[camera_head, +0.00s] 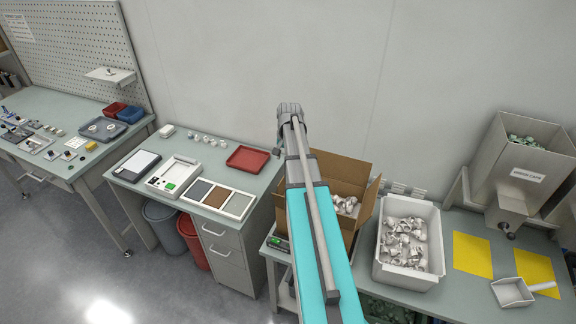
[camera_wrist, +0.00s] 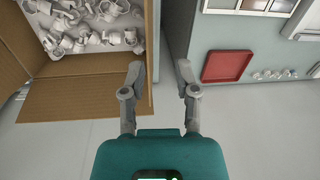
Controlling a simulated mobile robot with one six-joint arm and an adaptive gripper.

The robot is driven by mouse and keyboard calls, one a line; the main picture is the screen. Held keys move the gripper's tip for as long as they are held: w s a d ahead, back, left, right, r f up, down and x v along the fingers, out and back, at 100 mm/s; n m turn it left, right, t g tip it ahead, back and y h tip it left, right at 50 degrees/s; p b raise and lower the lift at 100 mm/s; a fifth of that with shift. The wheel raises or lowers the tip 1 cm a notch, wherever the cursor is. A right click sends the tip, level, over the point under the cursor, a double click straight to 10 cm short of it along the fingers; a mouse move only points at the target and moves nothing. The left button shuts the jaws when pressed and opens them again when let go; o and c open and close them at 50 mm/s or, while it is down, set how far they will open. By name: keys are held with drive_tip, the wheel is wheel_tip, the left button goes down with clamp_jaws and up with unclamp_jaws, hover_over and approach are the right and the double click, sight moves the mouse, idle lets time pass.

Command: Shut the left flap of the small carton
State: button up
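The small brown carton (camera_head: 345,172) stands open on the bench, with white parts inside. In the head view my arm crosses in front of it and hides its left side. In the wrist view the carton (camera_wrist: 75,100) is at the upper left, and a narrow brown strip at its right edge looks like the left flap (camera_wrist: 152,45), upright and nearly edge-on. My gripper (camera_wrist: 159,68) is open, one fingertip over the carton's near flap and the other beyond the strip. I cannot tell whether it touches the carton. In the head view the fingers are not clear.
A white bin (camera_head: 381,262) of white parts stands right of the carton. A red tray (camera_head: 247,159) lies on the bench to the left; it also shows in the wrist view (camera_wrist: 227,66). A steel hopper (camera_head: 513,165) and yellow mats (camera_head: 472,254) are further right. A wall is behind.

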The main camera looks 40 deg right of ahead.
drive_tip(key=shift+m, duration=0.5)
drive_tip(key=d+r, duration=0.1)
drive_tip(key=d+r+p, duration=0.1)
drive_tip(key=d, duration=0.1)
drive_tip(key=shift+s+d, duration=0.1)
drive_tip(key=shift+d, duration=0.2)
drive_tip(key=shift+f, duration=0.1)
drive_tip(key=f+b, duration=0.4)
drive_tip(key=w+f+b, duration=0.1)
drive_tip(key=f+b, duration=0.8)
drive_tip(key=shift+w+a+f+b, duration=0.2)
drive_tip(key=shift+a+b, duration=0.1)
drive_tip(key=shift+a, duration=0.05)
idle(0.4)
clamp_jaws()
